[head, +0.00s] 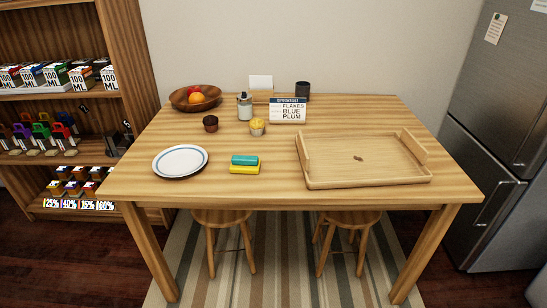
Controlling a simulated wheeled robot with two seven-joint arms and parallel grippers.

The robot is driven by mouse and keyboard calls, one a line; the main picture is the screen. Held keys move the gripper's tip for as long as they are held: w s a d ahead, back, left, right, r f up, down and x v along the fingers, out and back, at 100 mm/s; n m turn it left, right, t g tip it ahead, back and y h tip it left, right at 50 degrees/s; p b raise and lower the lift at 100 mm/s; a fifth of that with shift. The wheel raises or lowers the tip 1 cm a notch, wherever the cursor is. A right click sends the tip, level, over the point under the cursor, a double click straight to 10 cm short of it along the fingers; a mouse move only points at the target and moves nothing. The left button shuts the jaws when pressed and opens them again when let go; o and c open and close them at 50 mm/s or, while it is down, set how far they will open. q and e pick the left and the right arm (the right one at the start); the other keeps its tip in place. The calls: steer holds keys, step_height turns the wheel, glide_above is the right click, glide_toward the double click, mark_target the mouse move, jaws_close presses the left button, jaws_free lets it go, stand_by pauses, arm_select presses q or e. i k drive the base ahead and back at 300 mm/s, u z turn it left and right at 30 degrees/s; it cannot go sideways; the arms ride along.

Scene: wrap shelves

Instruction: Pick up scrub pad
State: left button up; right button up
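The scrub pad (244,164) appears to be the small block with a teal top and a yellow lower part. It lies near the front middle of the wooden table (270,191), between the plate and the tray, apart from both. Neither of my grippers shows in the head view.
A white plate with a blue ring (180,161) lies left of the pad. A wooden tray (365,181) takes up the right side. Two stools (230,216) stand underneath.

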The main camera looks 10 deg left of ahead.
mark_target(246, 164)
steer(key=z, duration=0.25)
steer(key=i, duration=1)
steer(key=u, duration=0.05)
